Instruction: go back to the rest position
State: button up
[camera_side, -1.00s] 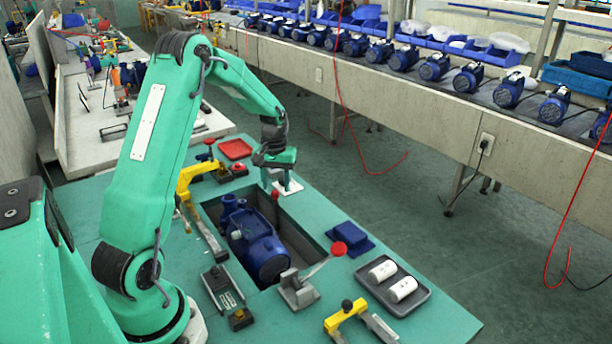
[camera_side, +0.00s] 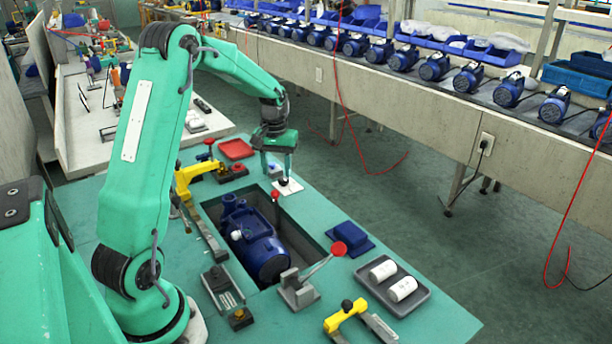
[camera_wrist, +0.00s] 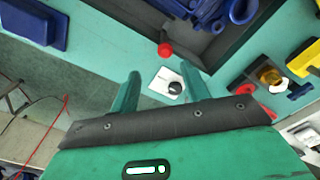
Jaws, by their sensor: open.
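My gripper (camera_side: 276,178) is open and empty. It points down above the far end of the green table, over a white square plate (camera_side: 287,187) with a small dark knob. In the wrist view my two green fingers (camera_wrist: 160,82) stand apart, and the white plate (camera_wrist: 160,80) with its black knob shows between and beyond them. I cannot tell the exact height of the fingertips above the plate. The blue pump (camera_side: 256,243) lies in the sunken recess, apart from my gripper; part of it also shows in the wrist view (camera_wrist: 205,12). No rest marker is visible.
A toggle clamp with a red knob (camera_side: 339,248), a blue block (camera_side: 350,238), a grey tray (camera_side: 425,290) with white cylinders and a yellow clamp (camera_side: 345,314) stand at the near right. A red tray (camera_side: 236,149) is at the far end. A bench with several pumps runs behind.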

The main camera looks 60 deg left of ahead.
jog(key=s+d+r+m+t, duration=0.2)
jog(key=s+d+r+m, duration=0.3)
jog(key=d+r, duration=0.85)
jog(key=s+d+m+t, duration=0.3)
jog(key=s+d, duration=0.8)
jog(key=s, duration=0.2)
jog(key=shift+s+r+m, duration=0.25)
jog(key=shift+s+m, duration=0.05)
jog(key=shift+m, duration=0.1)
dwell(0.5)
